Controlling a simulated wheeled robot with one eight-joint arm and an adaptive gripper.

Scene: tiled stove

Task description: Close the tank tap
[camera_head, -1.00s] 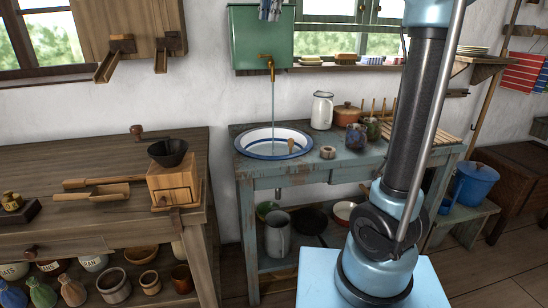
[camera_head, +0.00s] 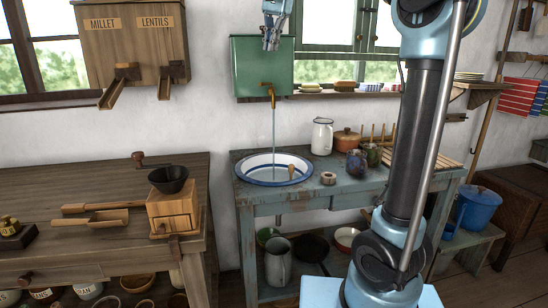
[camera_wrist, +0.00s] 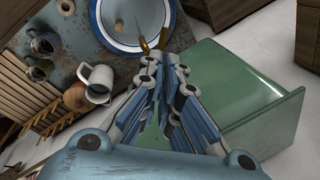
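The green tank (camera_head: 252,62) hangs on the wall above the sink. Its brass tap (camera_head: 267,86) sticks out from the lower front, and a thin stream of water (camera_head: 273,125) runs from it into the white, blue-rimmed basin (camera_head: 265,158). My gripper (camera_head: 271,44) points down in front of the tank's top edge, above the tap and apart from it. In the wrist view its fingers (camera_wrist: 166,66) are spread with a gap and nothing between them. Beyond the fingertips are the brass tap parts (camera_wrist: 162,39), partly hidden, and the tank (camera_wrist: 255,100) at right.
A white jug (camera_head: 322,137), an orange pot (camera_head: 346,141) and dark jars stand right of the basin on the blue table (camera_head: 300,190). A wooden dispenser (camera_head: 132,40) hangs left of the tank. A window shelf (camera_head: 340,92) lies to the right. The space before the tap looks free.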

